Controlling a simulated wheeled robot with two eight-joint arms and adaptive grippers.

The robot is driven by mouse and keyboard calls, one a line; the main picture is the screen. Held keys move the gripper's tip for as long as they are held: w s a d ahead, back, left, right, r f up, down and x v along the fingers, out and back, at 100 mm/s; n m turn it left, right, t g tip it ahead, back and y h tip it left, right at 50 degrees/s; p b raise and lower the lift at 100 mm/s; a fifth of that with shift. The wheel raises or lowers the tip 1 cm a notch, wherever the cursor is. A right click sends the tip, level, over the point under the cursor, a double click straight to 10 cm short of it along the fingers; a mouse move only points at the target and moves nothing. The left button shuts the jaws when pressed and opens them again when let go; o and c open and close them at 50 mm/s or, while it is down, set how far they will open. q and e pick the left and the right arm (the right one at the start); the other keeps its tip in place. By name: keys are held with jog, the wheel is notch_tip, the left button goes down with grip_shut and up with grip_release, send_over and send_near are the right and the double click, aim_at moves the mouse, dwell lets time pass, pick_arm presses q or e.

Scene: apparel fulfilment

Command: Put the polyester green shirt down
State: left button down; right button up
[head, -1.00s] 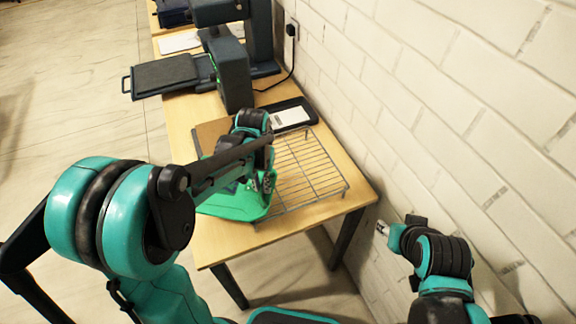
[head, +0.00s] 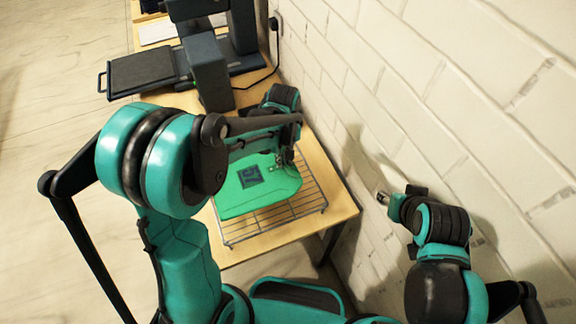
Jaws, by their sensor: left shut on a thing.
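The green shirt (head: 262,192) is a flat folded piece with a dark square print on it. It is over the wire rack (head: 314,197) on the wooden table, covering much of the rack. I cannot tell whether it touches the wires. My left gripper (head: 283,160) is shut on the shirt's far right edge, and the arm above it hides part of the far side. My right gripper (head: 382,197) is off the table at the right, near the wall, away from the shirt. Its fingers are too small to judge.
A dark heat press (head: 208,75) with a flat platen (head: 150,72) stands on the far part of the table (head: 338,207). Its cable runs to a wall socket. A white brick wall (head: 455,90) closes off the right side. Open floor lies at the left.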

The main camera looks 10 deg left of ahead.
pick_arm(q)
jog(key=shift+w+d+f, duration=0.45)
jog(key=shift+w+f, duration=0.1)
jog(key=shift+w, duration=0.1)
jog(key=shift+w+d+f, duration=0.2)
jog(key=shift+w+f, duration=0.05)
notch_tip(320, 180, down, 4)
jog(key=shift+r+b, duration=0.1)
jog(key=shift+b, duration=0.75)
jog(key=c, duration=2)
grip_release()
jog(key=o, duration=0.4)
